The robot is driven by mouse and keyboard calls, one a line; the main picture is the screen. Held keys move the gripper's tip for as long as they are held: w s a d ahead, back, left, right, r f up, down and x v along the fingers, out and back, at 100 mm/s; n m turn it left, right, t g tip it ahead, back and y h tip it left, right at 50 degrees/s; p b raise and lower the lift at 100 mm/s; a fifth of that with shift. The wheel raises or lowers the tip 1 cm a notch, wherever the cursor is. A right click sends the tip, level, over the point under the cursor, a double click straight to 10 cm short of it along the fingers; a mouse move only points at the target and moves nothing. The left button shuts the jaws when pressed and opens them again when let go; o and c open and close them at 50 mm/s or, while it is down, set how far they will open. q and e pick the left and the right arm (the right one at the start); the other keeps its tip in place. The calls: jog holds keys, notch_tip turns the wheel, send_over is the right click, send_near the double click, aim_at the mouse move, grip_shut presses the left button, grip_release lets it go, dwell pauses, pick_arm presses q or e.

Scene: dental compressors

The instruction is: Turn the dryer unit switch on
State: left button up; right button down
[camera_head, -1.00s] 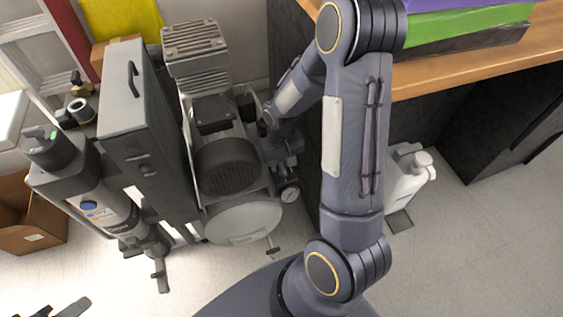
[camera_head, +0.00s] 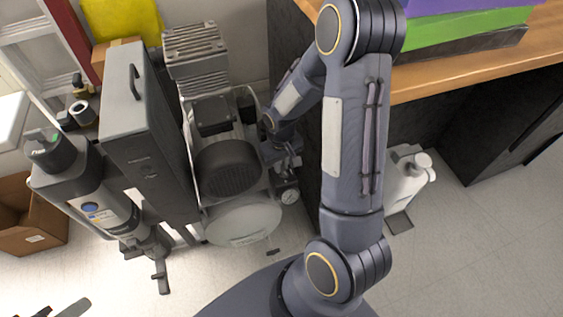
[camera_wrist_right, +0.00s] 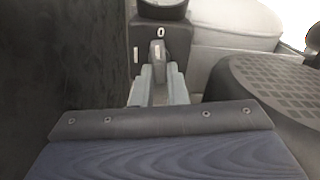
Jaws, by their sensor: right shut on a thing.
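The dryer unit switch (camera_wrist_right: 157,50) is a small grey knob with a white line, on a dark grey box (camera_wrist_right: 147,35) in the right wrist view. A white 0 is printed above it and a white I to its left. The white line stands about upright, towards the 0. My right gripper (camera_wrist_right: 158,82) is shut on the knob from below. In the head view my right gripper (camera_head: 286,160) is beside the right side of the compressor (camera_head: 228,165), and the switch is hidden there.
A tall grey cabinet (camera_head: 135,90) and a cylindrical unit (camera_head: 95,205) stand left of the compressor. A pressure gauge (camera_head: 289,196) is just below my right gripper. A wooden counter (camera_head: 460,72) is at the right. Open floor (camera_head: 480,240) lies at the lower right.

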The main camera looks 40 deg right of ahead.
jog(key=n, duration=0.3)
jog(key=n+p, duration=0.1)
jog(key=shift+a+r+n, duration=0.1)
jog(key=shift+a+n, duration=0.15)
jog(key=shift+n, duration=0.05)
jog(key=n+p, duration=0.1)
jog(key=n, duration=0.2)
jog(key=shift+s+a+n, duration=0.1)
jog(key=shift+n, duration=0.2)
jog(key=n+p, duration=0.2)
jog(key=n, duration=0.2)
jog(key=shift+s+a, duration=0.1)
jog(key=shift+a, duration=0.1)
jog(key=shift+s+n+p, duration=0.15)
jog(key=shift+n+p, duration=0.45)
jog(key=shift+n, duration=1.4)
jog(key=c, duration=1.4)
grip_release()
jog(key=shift+c, duration=0.2)
